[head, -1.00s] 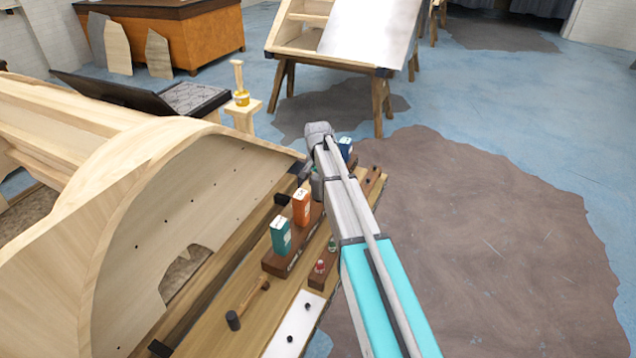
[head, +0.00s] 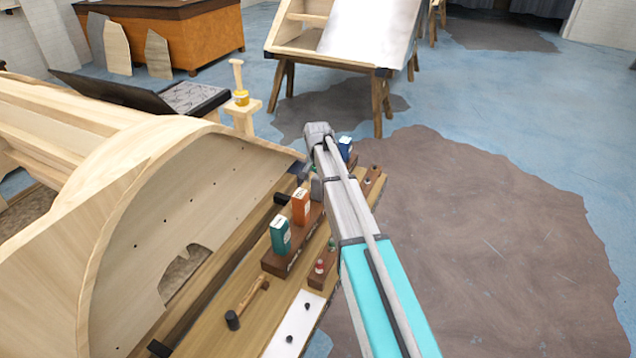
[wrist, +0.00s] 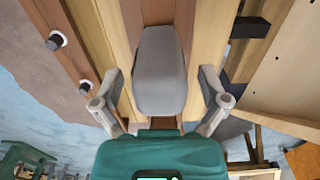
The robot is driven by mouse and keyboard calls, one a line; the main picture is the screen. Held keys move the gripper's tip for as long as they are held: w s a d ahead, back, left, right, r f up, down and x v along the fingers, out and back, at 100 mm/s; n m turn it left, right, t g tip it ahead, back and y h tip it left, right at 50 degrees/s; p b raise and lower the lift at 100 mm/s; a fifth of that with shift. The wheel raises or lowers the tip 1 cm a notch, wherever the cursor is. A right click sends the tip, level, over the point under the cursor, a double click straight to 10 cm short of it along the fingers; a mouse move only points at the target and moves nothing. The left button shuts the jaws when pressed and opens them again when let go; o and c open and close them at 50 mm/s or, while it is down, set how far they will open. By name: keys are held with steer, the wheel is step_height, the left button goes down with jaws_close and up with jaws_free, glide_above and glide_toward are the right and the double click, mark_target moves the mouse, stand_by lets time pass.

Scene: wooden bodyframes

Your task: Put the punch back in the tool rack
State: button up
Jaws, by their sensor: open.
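In the wrist view my gripper (wrist: 160,72) is open over the bench, its two grey fingers spread wide. A smooth grey rounded shape shows between the fingers; I cannot tell what it is, and nothing is clearly gripped. In the head view my arm hides most of the gripper. A brown wooden rack (wrist: 48,15) with dark, light-ringed knobs lies left in the wrist view; a similar brown strip (head: 374,183) shows right of my arm in the head view. I cannot pick out the punch with certainty in either view.
On the workbench (head: 205,318) are a teal box (head: 280,236), an orange box (head: 300,207), a blue box (head: 345,146) and a mallet (head: 233,320). A small red-capped item (head: 320,267) stands by my arm. A large curved wooden frame (head: 125,215) borders the bench's left. Floor at right is clear.

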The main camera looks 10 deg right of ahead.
steer(key=shift+r+p, duration=6.2)
steer(key=shift+r, duration=0.05)
steer(key=s+n, duration=0.7)
steer(key=s, duration=2.2)
